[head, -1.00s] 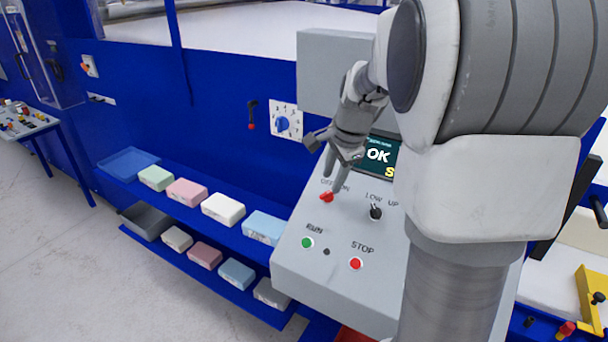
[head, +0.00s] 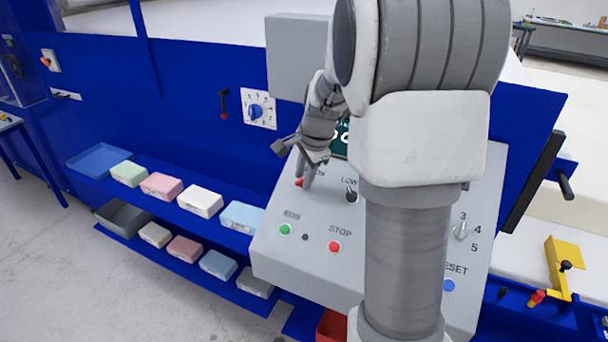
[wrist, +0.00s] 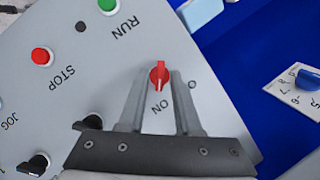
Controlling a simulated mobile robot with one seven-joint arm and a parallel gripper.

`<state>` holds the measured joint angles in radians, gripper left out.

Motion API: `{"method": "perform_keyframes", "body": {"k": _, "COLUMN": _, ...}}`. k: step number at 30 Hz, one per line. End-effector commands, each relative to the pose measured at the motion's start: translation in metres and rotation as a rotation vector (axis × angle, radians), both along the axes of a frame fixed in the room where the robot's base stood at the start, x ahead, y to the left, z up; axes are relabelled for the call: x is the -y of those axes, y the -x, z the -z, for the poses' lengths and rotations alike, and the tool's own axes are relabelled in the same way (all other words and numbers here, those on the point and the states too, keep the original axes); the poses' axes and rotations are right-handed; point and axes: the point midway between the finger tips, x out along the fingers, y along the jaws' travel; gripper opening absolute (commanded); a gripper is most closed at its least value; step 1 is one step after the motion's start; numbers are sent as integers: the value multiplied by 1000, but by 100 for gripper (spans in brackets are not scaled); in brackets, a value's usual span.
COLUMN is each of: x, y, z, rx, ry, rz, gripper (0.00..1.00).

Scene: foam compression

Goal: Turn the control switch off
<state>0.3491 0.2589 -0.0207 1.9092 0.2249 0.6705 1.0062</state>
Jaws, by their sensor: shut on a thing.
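The red control switch (head: 299,183) sits on the sloping grey panel, left of the LOW/UP switch. In the wrist view the red switch (wrist: 159,76) stands between my two fingers. Its white mark points toward the ON label (wrist: 160,107); the OFF label is mostly hidden by a finger. My gripper (head: 306,182) reaches down to the switch in the head view, and in the wrist view my gripper (wrist: 157,73) is shut on it, with one finger on each side.
The green RUN button (head: 285,229) and red STOP button (head: 334,246) are on the panel below the switch. A black LOW/UP switch (head: 351,195) is to the right. Foam blocks (head: 200,200) line blue shelves at left. My arm hides much of the panel.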

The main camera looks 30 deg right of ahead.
Motion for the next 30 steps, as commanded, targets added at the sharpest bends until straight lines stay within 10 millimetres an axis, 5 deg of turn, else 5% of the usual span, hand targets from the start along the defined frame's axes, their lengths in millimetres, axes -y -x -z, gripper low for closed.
{"method": "perform_keyframes", "body": {"k": 14, "x": -1, "y": -2, "z": -2, "rx": -37, "ry": 28, "rz": -79, "gripper": 0}}
{"method": "perform_keyframes", "body": {"k": 30, "x": -2, "y": -6, "z": -4, "rx": -229, "ry": 180, "rz": -476, "gripper": 0}}
